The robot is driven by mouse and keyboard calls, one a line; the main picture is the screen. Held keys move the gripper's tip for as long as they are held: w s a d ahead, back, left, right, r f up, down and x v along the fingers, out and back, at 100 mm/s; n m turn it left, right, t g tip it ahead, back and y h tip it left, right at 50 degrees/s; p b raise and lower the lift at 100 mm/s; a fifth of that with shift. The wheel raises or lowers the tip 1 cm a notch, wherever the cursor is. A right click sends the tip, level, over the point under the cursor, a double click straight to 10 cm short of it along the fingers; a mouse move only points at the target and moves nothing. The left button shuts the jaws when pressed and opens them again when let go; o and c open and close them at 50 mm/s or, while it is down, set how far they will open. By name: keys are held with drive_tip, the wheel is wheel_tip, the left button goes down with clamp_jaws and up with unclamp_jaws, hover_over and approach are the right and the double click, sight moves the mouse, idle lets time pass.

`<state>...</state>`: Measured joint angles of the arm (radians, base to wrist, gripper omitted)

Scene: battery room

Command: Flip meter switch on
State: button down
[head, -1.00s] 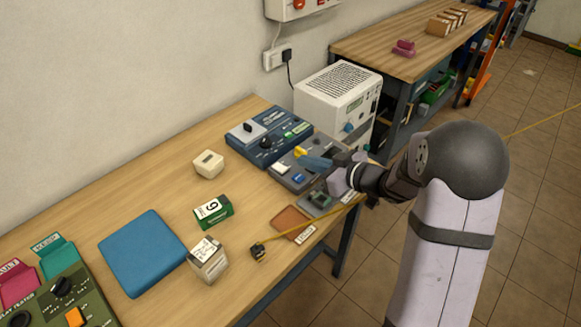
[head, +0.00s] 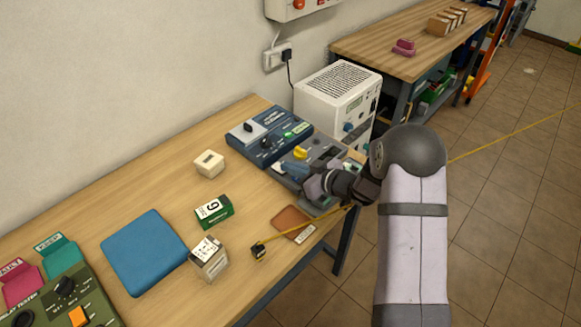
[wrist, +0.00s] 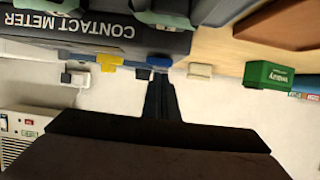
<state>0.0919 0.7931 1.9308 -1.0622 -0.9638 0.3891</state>
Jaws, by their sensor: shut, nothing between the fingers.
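The contact meter (head: 325,153) is a grey box near the right end of the wooden bench, with a yellow knob (head: 300,152) on top. In the wrist view, the meter (wrist: 30,45) appears upside down with its "CONTACT METER" lettering, the yellow knob (wrist: 109,59) and a blue switch (wrist: 159,61).
A blue tester (head: 268,138) stands just behind the meter, and a white power unit (head: 335,98) to its right. A brown pad (head: 288,218), a green-and-white box (head: 214,211) and a cream block (head: 209,163) lie nearby. A yellow tape crosses the bench's front edge.

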drive_tip(key=shift+s+d+f+b, duration=0.1)
drive_tip(key=shift+f+b, duration=0.25)
drive_tip(key=shift+f, duration=0.25)
drive_tip(key=shift+r, duration=0.15)
drive_tip(key=shift+r+p, duration=0.2)
drive_tip(key=shift+p, duration=0.15)
drive_tip(key=shift+r+p, duration=0.6)
drive_tip(key=shift+r, duration=0.05)
drive_tip(key=shift+r, duration=0.15)
